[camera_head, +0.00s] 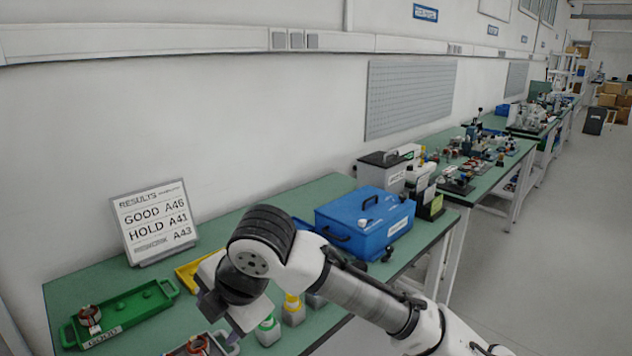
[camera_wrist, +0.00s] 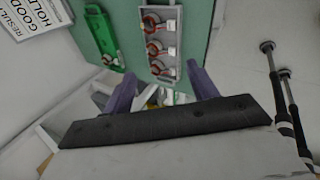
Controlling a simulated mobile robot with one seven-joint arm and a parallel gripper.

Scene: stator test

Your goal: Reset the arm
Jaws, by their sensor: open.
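My arm reaches in from the lower right in the head view and bends over the green bench (camera_head: 305,195). My gripper (camera_wrist: 163,80) shows in the wrist view with its two purple fingers spread wide apart and nothing held between them. In the head view the gripper's fingertips cannot be made out clearly, as the arm's wrist hides part of them. In the wrist view the fingers point toward a grey tray (camera_wrist: 142,42) with three copper-wound stators (camera_wrist: 155,47) in it.
A green tray (camera_head: 125,305) holds one stator (camera_head: 90,316) at the bench's left. A results board (camera_head: 153,222) stands behind it. A blue case (camera_head: 365,222) sits right of my arm. Yellow and green-marked containers (camera_head: 292,309) stand close beside my wrist.

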